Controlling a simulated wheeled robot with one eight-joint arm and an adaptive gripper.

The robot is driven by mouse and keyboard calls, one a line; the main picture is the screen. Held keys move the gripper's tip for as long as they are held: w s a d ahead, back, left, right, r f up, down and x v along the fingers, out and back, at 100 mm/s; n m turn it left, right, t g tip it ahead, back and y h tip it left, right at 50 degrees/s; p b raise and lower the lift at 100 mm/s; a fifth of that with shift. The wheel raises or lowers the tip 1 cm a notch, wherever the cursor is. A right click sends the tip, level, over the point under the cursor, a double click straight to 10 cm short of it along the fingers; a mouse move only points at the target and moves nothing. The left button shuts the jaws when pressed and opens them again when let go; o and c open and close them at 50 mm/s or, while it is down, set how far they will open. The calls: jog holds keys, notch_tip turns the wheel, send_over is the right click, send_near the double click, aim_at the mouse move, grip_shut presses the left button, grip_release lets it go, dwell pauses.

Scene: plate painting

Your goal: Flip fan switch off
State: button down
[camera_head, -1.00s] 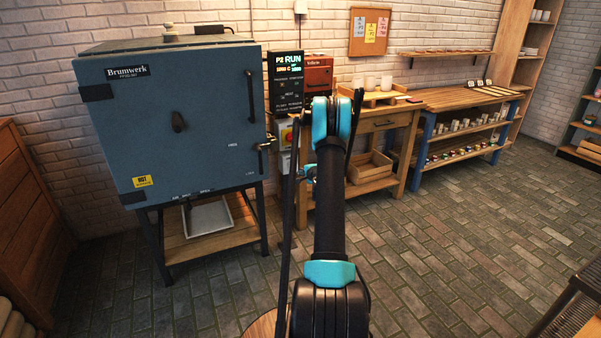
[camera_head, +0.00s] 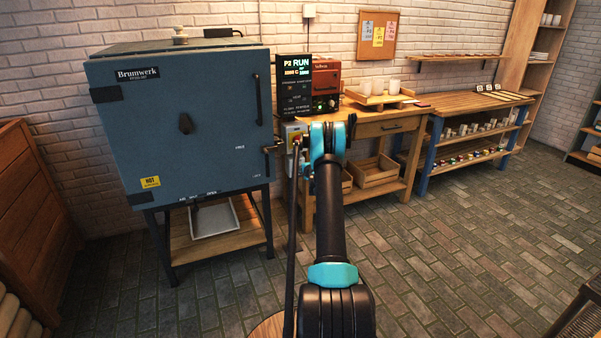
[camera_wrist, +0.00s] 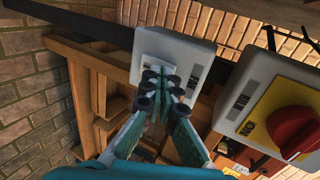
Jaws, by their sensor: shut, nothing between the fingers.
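In the wrist view, a pale grey switch box (camera_wrist: 192,52) with a small light switch plate (camera_wrist: 158,48) on its face is straight ahead of my gripper (camera_wrist: 160,82). My gripper is shut and empty, its fingertips in front of the lower part of that plate. I cannot tell whether they touch it. The fingers hide part of the switch, so its position is unclear. In the head view my arm covers the gripper and this box.
A second box with a red rotary knob (camera_wrist: 296,130) on a yellow plate sits close to the right in the wrist view. In the head view the blue kiln (camera_head: 185,120) stands left, the display panel (camera_head: 295,85) above, and a wooden worktable (camera_head: 385,125) right. The brick floor is clear.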

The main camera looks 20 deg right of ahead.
jog(key=shift+w+r, duration=0.15)
jog(key=shift+w, duration=0.25)
jog(key=shift+r, duration=0.8)
jog(key=shift+s, duration=0.15)
